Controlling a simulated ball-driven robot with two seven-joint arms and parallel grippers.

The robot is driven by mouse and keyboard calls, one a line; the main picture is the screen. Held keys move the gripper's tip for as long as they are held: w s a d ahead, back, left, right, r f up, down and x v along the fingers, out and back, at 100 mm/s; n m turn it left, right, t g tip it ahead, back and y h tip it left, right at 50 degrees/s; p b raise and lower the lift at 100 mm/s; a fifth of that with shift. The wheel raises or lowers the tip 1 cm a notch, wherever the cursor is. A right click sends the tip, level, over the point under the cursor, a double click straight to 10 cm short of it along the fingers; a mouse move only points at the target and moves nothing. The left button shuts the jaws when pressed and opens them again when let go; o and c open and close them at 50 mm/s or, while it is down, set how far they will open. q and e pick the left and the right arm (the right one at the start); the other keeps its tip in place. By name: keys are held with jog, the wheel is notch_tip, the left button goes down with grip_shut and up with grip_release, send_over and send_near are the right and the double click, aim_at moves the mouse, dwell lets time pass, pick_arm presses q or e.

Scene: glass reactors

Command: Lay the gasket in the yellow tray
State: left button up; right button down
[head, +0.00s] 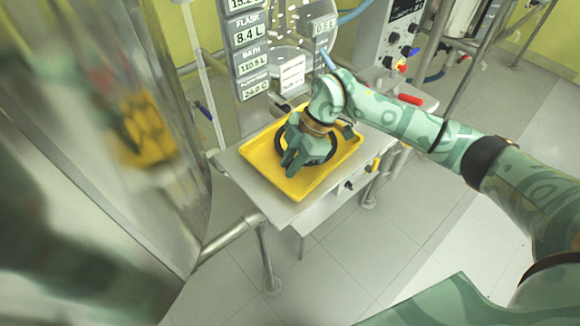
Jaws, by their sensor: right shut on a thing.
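The yellow tray (262,163) lies on a small metal table in the middle of the head view. The gasket, a black ring (279,143), shows around my right gripper within the tray's outline. My right gripper (291,168) points down over the tray and is shut on the gasket. The fingers and wrist hide part of the ring, and I cannot tell whether it touches the tray floor. My left gripper is not in view.
The metal table (240,176) has valves with yellow and black handles at its front right. A grey display panel (252,50) stands behind the tray. A large shiny metal vessel (165,215) fills the left side. Tiled floor (400,235) is open at the front right.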

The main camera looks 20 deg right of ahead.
jog(key=shift+f, duration=0.85)
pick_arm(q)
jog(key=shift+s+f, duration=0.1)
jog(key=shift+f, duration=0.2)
pick_arm(e)
jog(key=shift+r, duration=0.15)
jog(key=c, duration=1.3)
grip_release()
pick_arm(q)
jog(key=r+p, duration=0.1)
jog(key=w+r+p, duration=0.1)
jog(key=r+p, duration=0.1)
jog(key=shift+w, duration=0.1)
pick_arm(e)
jog(key=v, duration=1.2)
jog(key=shift+d, duration=0.15)
